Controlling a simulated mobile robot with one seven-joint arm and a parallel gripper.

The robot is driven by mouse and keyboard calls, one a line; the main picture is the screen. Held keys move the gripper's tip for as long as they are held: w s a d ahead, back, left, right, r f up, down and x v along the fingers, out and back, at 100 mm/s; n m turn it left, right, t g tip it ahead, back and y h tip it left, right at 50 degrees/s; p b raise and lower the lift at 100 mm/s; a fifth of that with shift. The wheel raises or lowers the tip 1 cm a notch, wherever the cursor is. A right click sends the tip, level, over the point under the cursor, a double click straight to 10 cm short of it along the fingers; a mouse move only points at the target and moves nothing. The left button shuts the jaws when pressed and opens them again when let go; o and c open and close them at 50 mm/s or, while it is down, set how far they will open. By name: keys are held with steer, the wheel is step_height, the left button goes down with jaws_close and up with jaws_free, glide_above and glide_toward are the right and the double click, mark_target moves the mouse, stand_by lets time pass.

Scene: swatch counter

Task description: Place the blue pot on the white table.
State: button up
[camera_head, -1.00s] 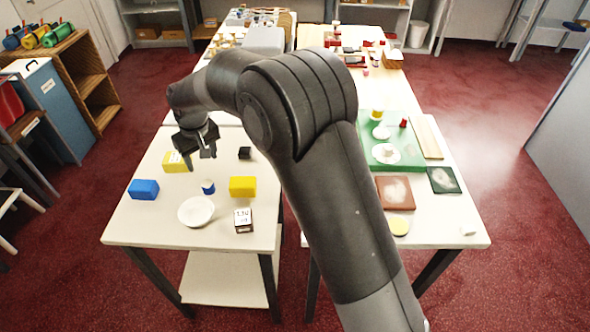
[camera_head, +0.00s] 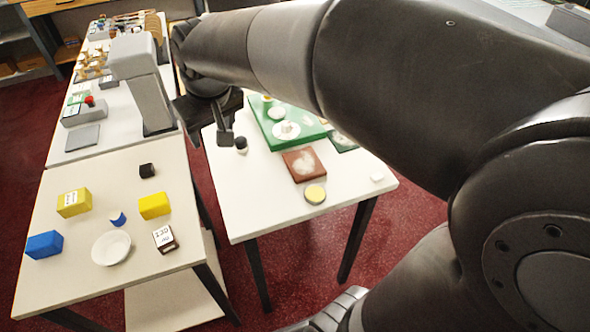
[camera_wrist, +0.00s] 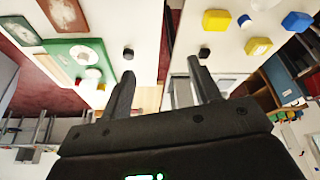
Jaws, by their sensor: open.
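The small blue pot (camera_head: 118,219), with a white patch, stands on the cream-white left table (camera_head: 88,288), between the white dish and a yellow block. It shows small in the wrist view (camera_wrist: 244,20). The right table (camera_head: 262,212) is also white, across a narrow gap. My gripper (camera_head: 210,140) hangs near the left edge of the right table, well away from the pot. In the wrist view its two fingers (camera_wrist: 160,68) are spread with nothing between them. Part of the gripper is hidden by my arm in the head view.
Near the pot are a white dish (camera_head: 111,248), yellow blocks (camera_head: 154,206), a blue block (camera_head: 45,245), a black cube (camera_head: 147,170) and a labelled cube (camera_head: 165,239). A dark-and-white piece (camera_head: 241,144) is close to my gripper. A green board (camera_head: 290,124) lies behind.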

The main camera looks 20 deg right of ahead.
steer(key=s+d+f+m+t+h, duration=0.1)
steer(key=s+d+m, duration=0.2)
steer(key=s+d, duration=0.8)
steer(key=s, duration=0.4)
steer(key=shift+d+f+t, duration=0.2)
steer(key=shift+t, duration=0.2)
steer(key=shift+o, duration=0.4)
steer(key=shift+s+d+f+m, duration=0.15)
steer(key=shift+s+f+m, duration=0.05)
steer(key=shift+s+m, duration=0.1)
steer(key=shift+w+r, duration=0.1)
steer(key=shift+w, duration=0.05)
